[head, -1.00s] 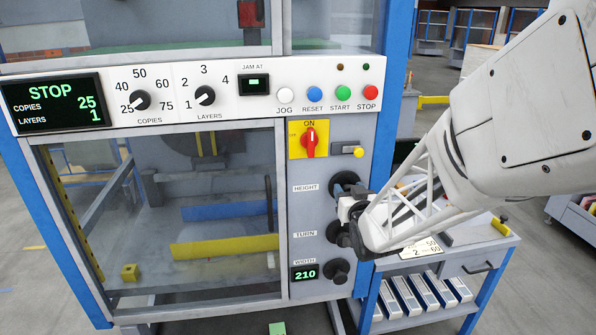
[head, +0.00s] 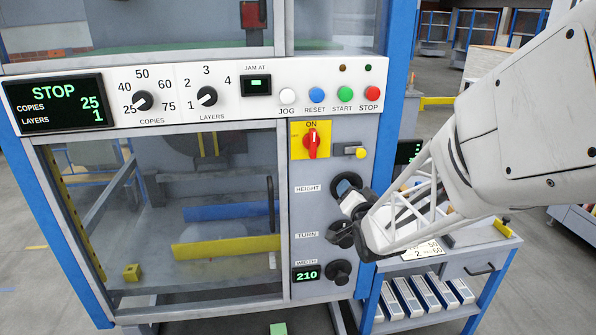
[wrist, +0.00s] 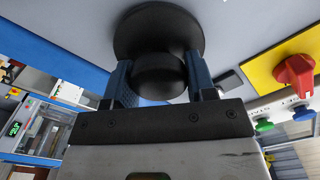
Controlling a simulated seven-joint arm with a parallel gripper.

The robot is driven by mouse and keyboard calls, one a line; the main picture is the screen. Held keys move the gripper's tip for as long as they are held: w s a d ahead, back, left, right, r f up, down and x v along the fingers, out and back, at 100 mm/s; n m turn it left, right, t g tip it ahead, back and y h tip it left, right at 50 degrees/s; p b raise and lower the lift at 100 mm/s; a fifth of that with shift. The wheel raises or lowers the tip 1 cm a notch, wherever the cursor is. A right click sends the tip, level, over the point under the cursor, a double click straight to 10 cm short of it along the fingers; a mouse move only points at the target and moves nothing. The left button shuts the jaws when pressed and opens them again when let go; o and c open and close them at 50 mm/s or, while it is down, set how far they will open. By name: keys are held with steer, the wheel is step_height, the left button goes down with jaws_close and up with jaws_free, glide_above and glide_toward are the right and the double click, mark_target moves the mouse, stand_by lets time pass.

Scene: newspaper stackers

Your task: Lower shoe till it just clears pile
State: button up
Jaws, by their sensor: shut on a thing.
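The black HEIGHT knob (head: 346,183) is on the grey side panel of the machine, below the red switch. My gripper (head: 352,199) is at this knob. In the wrist view its two blue fingers (wrist: 161,76) stand on either side of the round black knob (wrist: 157,35) and are shut on it. The glass window shows a yellow bar (head: 226,246) and a blue bar (head: 230,211) inside the machine. I cannot pick out the shoe or a pile with certainty.
The TURN knob (head: 339,234) and WIDTH knob (head: 340,272) are just below my gripper. The WIDTH display (head: 307,273) reads 210. The main display (head: 55,103) reads STOP, 25 copies, 1 layer. A yellow plate with a red ON switch (head: 311,141) is above. A cart (head: 450,262) stands at the right.

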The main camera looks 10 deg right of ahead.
steer(key=shift+m, duration=0.8)
steer(key=o, duration=0.9)
steer(key=s, duration=0.7)
steer(key=shift+s, duration=0.4)
